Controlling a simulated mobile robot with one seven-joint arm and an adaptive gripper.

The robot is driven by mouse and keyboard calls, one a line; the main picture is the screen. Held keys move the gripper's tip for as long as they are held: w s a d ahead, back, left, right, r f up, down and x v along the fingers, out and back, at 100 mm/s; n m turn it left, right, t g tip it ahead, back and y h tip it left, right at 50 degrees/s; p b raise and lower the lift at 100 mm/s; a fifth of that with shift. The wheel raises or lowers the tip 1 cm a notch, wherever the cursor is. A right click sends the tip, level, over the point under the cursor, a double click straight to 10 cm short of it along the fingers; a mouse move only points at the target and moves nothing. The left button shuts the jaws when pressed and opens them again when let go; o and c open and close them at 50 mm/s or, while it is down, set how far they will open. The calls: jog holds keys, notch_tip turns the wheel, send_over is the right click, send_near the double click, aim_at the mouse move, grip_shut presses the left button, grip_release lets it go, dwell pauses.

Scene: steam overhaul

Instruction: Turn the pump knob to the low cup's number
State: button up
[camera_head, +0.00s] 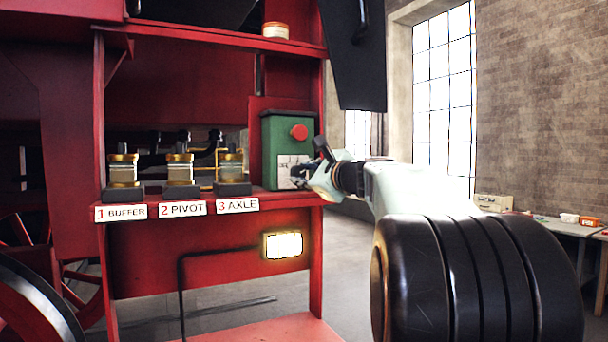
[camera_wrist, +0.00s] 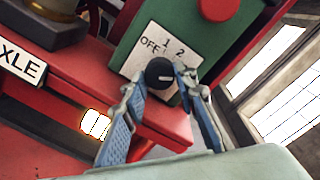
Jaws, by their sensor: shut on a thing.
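The green pump box (camera_head: 287,140) stands on the right end of the red shelf, with a red button (camera_head: 299,132) on it. Its white dial plate (camera_wrist: 150,62) reads OFF, 1 and 2; any further number is hidden by my right finger. The black knob (camera_wrist: 159,72) has a pale mark, roughly level, toward its right side. My gripper (camera_wrist: 161,80) is shut on the knob, one finger on each side. Three glass cups stand left of the box: 1 BUFFER (camera_head: 123,173), 2 PIVOT (camera_head: 180,171) and 3 AXLE (camera_head: 231,165). Cup 3's glass looks darker; exact levels are unclear.
The red shelf (camera_head: 270,200) carries the cups and box; a lit lamp (camera_head: 283,245) hangs below its edge. A black panel (camera_head: 352,60) hangs above my arm. Open floor lies to the right, before a workbench (camera_head: 560,226).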

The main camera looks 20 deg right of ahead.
jog(key=o, duration=1.2)
jog(key=shift+c, duration=0.2)
jog(key=s, duration=0.7)
jog(key=shift+s+d+r, duration=0.15)
jog(key=shift+s+d, duration=0.05)
jog(key=shift+s, duration=0.05)
